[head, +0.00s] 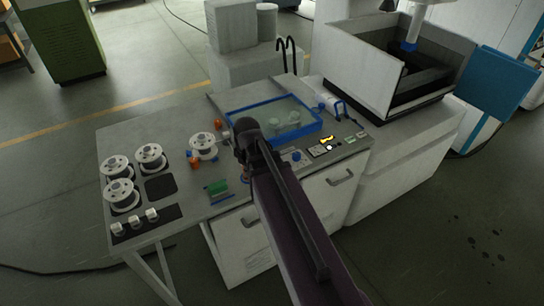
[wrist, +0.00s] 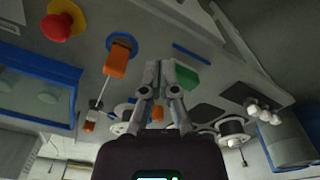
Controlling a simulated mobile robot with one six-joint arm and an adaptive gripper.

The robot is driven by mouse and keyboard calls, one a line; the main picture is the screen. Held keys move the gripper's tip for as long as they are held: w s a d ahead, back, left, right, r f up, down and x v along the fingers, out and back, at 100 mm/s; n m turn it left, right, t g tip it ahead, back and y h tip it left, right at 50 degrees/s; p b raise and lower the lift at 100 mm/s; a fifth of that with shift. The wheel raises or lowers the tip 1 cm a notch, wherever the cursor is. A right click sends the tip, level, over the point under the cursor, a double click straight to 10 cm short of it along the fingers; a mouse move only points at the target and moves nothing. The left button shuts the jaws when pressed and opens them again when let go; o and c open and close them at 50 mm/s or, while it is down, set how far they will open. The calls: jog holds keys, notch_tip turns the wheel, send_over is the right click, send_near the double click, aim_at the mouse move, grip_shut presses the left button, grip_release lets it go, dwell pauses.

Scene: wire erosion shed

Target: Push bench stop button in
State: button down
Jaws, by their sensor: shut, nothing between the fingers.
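The stop button, a red mushroom head (wrist: 57,27) on a yellow collar (wrist: 68,14), shows at the upper left of the wrist view. I cannot make it out in the head view, where my dark arm covers part of the bench. My gripper (wrist: 160,68) shows in the middle of the wrist view. Its fingers are together and empty, apart from the button, which lies up and to the left of the fingertips. Whether the button is in or out cannot be told.
An orange handle on a blue ring (wrist: 121,46) lies between gripper and button in the wrist view. A green block (wrist: 185,78) is beside the fingers. The grey bench (head: 115,142) also carries white spools (head: 150,157), a blue-rimmed tray (head: 318,124) and a small control panel (head: 325,149).

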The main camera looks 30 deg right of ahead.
jog(key=w+d+r+n+p, duration=0.2)
jog(key=w+d+r+n, duration=0.1)
jog(key=d+n, duration=0.2)
jog(key=w+d+r+n+t+p, duration=0.1)
jog(key=w+d+r+n+p, duration=0.2)
jog(key=d+n, duration=0.3)
jog(key=shift+d+n, duration=0.3)
jog(key=shift+d, duration=0.95)
jog(key=shift+w+f, duration=0.1)
jog(key=shift+f, duration=0.05)
jog(key=f+b, duration=0.4)
jog(key=w+f+b, duration=0.1)
jog(key=f+b, duration=0.8)
jog(key=shift+w+a+f+b, duration=0.2)
jog(key=shift+w+f+b, duration=0.1)
jog(key=shift+w, duration=0.1)
jog(key=shift+f, duration=0.15)
